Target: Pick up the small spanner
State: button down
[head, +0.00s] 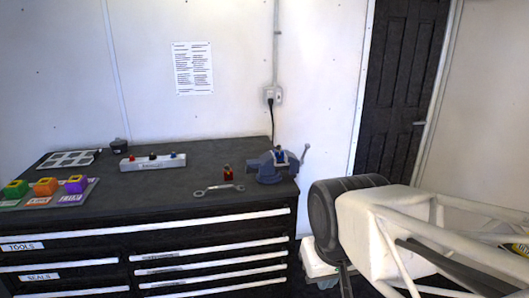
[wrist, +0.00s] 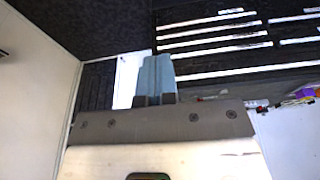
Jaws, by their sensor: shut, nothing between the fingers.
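A silver spanner (head: 219,189), the only one I can make out, lies flat near the front edge of the dark bench top in the head view. It sits just in front of a small red object (head: 228,173) and left of the blue vise. My gripper (wrist: 155,62) shows in the wrist view with its light blue fingers together and nothing between them. It is away from the spanner, with drawer fronts behind it. I cannot make out the spanner clearly in the wrist view.
The bench (head: 150,196) has labelled drawers below its top. A blue-grey vise (head: 275,165) stands at its right end. A white block with coloured knobs (head: 153,162) stands further back. Orange, green and purple blocks (head: 46,186) sit at the left.

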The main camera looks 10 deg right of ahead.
dwell(0.4)
jog(key=c, duration=1)
grip_release()
jog(key=shift+o, duration=0.2)
jog(key=w+a+r+m, duration=0.2)
jog(key=w+m, duration=0.1)
jog(key=w, duration=0.8)
jog(key=w+a+r+m+g, duration=0.1)
jog(key=w+a+m, duration=0.15)
jog(key=w, duration=0.85)
jog(key=w+a+r+m, duration=0.1)
jog(key=w+r+m, duration=0.15)
jog(key=w, duration=0.95)
jog(key=w+a+f+m, duration=0.3)
jog(key=w+f, duration=0.2)
jog(key=w, duration=0.4)
jog(key=w+a+f+m+g, duration=0.1)
jog(key=w+a+f+m, duration=0.2)
jog(key=w, duration=0.6)
jog(key=w+a+f+m, duration=0.2)
jog(key=w+a+f, duration=0.3)
jog(key=w+f, duration=0.2)
jog(key=shift+w+f+m+g, duration=0.15)
jog(key=shift+w+m, duration=0.05)
jog(key=shift+w, duration=0.5)
jog(key=shift+w+f+m+g, duration=0.1)
jog(key=shift+w+m+g, duration=0.1)
jog(key=shift+w, duration=0.5)
jog(key=shift+w+a+f, duration=0.2)
jog(key=shift+w, duration=0.1)
